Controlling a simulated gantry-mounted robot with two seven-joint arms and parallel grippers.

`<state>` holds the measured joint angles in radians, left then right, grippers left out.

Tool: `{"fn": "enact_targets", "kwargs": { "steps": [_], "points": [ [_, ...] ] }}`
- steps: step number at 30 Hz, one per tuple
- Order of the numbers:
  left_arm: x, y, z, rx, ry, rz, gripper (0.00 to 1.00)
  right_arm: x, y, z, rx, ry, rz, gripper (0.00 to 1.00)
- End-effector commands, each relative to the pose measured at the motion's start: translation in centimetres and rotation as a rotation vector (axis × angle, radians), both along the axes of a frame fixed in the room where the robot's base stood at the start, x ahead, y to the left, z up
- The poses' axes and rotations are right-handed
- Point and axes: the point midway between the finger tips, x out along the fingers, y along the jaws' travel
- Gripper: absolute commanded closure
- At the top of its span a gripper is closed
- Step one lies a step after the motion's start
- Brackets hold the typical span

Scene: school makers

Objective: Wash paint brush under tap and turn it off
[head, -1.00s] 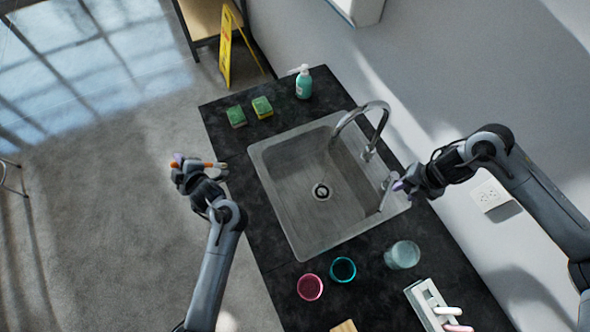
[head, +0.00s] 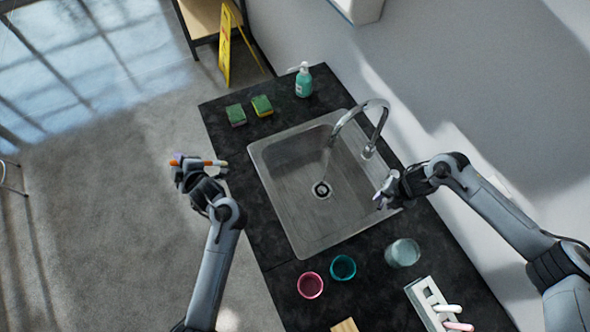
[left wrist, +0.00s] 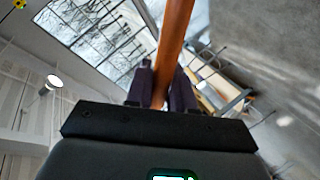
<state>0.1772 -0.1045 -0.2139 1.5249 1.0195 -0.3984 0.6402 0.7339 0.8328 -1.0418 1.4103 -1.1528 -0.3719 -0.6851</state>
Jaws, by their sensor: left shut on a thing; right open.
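My left gripper (head: 184,166) is shut on the paint brush (head: 212,163), held over the floor left of the counter. Its orange handle (left wrist: 176,35) stands between the fingers in the left wrist view. The silver tap (head: 377,118) arches over the grey sink (head: 262,172). A faint pale streak below the spout looks like running water, but I cannot be sure. My right gripper (head: 381,199) is open at the sink's right rim, below the tap's base in the picture.
Two green sponges (head: 236,115) and a soap bottle (head: 303,81) stand behind the sink. A pink cup (head: 310,285), a teal cup (head: 343,268), a glass jar (head: 403,252) and a white holder (head: 421,296) stand at the front. The wall borders the right side.

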Motion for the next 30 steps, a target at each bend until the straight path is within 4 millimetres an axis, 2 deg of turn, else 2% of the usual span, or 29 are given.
{"fn": "enact_targets", "kwargs": {
  "steps": [8,16,30],
  "points": [
    [0.01,0.00,0.01,0.000,0.000,0.000,0.95,-0.01,0.01,-0.11,0.000,0.000,0.000,0.59],
    [0.01,0.00,0.01,0.000,0.000,0.000,0.95,-0.01,0.00,-0.09,0.000,0.000,0.000,0.99],
    [0.01,-0.01,0.20,0.000,0.000,0.000,0.95,0.10,0.18,-0.01,0.000,0.000,-0.013,1.00]
  ]
}}
